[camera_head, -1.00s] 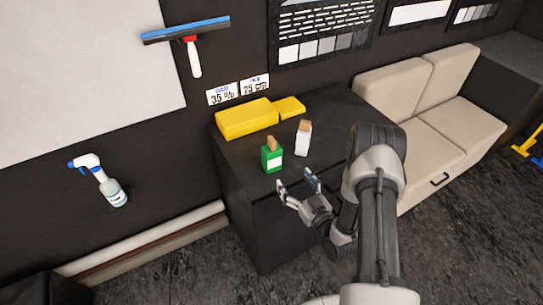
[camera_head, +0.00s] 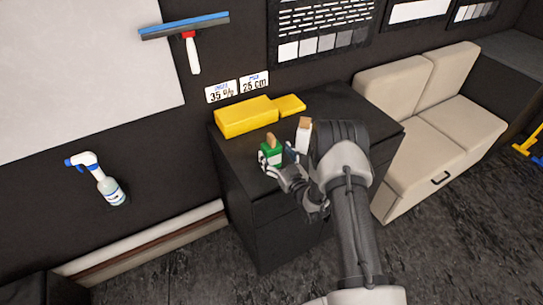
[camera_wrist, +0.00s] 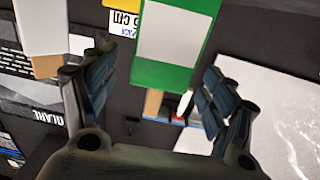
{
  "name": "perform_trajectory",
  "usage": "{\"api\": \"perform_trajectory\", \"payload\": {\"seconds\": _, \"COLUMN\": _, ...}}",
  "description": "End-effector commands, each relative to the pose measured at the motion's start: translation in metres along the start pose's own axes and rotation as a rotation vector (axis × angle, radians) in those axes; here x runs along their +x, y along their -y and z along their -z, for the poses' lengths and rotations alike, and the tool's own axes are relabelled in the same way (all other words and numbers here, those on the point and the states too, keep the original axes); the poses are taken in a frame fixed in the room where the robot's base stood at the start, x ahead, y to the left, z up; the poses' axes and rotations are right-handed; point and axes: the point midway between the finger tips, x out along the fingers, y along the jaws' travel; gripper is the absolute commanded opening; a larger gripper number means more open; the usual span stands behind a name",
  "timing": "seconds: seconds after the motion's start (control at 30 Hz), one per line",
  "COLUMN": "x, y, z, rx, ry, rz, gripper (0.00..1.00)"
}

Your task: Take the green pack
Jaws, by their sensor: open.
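The green pack (camera_head: 270,150) stands upright on the black cabinet near its front left, with a tan piece sticking out of its top. My gripper (camera_head: 280,165) is at the pack, its fingers on either side of it in the head view. In the wrist view the green pack (camera_wrist: 172,50) with its white label sits ahead of and between the two open fingers (camera_wrist: 155,90). The fingers are apart, with a visible gap to the pack on both sides. Its lower part is partly hidden by my gripper in the head view.
A white pack (camera_head: 304,134) stands just right of the green one, close to my arm; it also shows in the wrist view (camera_wrist: 40,28). Yellow boxes (camera_head: 246,117) lie behind on the black cabinet (camera_head: 240,185). A beige sofa (camera_head: 425,125) stands to the right.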

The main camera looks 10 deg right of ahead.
Motion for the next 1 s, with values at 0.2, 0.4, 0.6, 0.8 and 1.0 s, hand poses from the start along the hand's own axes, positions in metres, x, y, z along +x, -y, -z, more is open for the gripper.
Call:
{"api": "perform_trajectory", "payload": {"seconds": 0.2, "x": 0.031, "y": 0.001, "z": -0.004, "rx": -0.001, "ry": -0.001, "rz": 0.002, "gripper": 0.78}}
{"api": "perform_trajectory", "payload": {"seconds": 0.4, "x": 0.036, "y": 0.001, "z": -0.003, "rx": 0.001, "ry": 0.000, "rz": 0.001, "gripper": 0.78}}
{"api": "perform_trajectory", "payload": {"seconds": 0.6, "x": 0.036, "y": 0.001, "z": -0.003, "rx": 0.001, "ry": 0.000, "rz": 0.001, "gripper": 0.71}}
{"api": "perform_trajectory", "payload": {"seconds": 0.8, "x": 0.036, "y": 0.001, "z": -0.003, "rx": 0.000, "ry": 0.000, "rz": 0.001, "gripper": 0.57}}
{"api": "perform_trajectory", "payload": {"seconds": 1.0, "x": 0.036, "y": 0.001, "z": -0.003, "rx": 0.000, "ry": 0.000, "rz": 0.001, "gripper": 0.44}}
